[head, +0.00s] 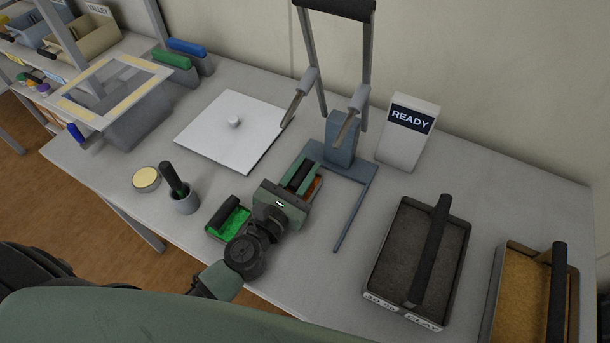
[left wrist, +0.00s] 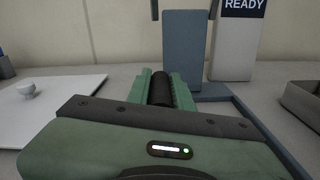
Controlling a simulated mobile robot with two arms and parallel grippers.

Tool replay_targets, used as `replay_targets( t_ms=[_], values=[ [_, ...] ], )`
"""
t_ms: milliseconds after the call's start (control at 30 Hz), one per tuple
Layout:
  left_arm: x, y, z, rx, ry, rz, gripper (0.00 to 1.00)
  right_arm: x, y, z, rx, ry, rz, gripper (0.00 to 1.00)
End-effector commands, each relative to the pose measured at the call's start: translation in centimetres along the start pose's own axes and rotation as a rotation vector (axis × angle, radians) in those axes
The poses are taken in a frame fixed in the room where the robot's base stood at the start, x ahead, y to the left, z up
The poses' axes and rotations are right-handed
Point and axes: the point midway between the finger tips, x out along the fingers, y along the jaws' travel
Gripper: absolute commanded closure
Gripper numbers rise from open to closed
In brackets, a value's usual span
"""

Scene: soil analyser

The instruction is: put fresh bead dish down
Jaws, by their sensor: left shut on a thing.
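My left gripper (head: 302,175) is shut on the dark handle of a small dish with orange beads (head: 317,187), mostly hidden under the gripper. In the left wrist view the dark handle (left wrist: 161,90) sits between the green fingers. I cannot tell whether this dish touches the table. A second dark dish, with green beads (head: 232,220), stands on the table just left of the gripper, partly hidden by my wrist. My right gripper is not in view.
A grey press stand (head: 342,140) with levers is just behind the gripper. A white plate with a knob (head: 225,135), a cup with a black-handled tool (head: 185,203) and a round yellow-topped tin (head: 146,179) lie left. A READY sign (head: 408,130) and soil trays (head: 390,250) are right.

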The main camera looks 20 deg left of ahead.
Motion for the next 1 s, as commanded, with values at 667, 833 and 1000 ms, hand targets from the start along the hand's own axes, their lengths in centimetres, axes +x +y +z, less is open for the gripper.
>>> replay_targets(
  t_ms=[667,833,1000],
  values=[
    [0.00,-0.14,-0.81,0.001,0.000,0.000,0.57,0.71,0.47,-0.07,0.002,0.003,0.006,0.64],
    [0.00,-0.13,-0.74,0.001,0.000,0.000,0.57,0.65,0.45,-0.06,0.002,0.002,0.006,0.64],
    [0.02,-0.21,-0.42,0.001,0.000,-0.001,0.57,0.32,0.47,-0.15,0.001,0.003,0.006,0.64]
  ],
)
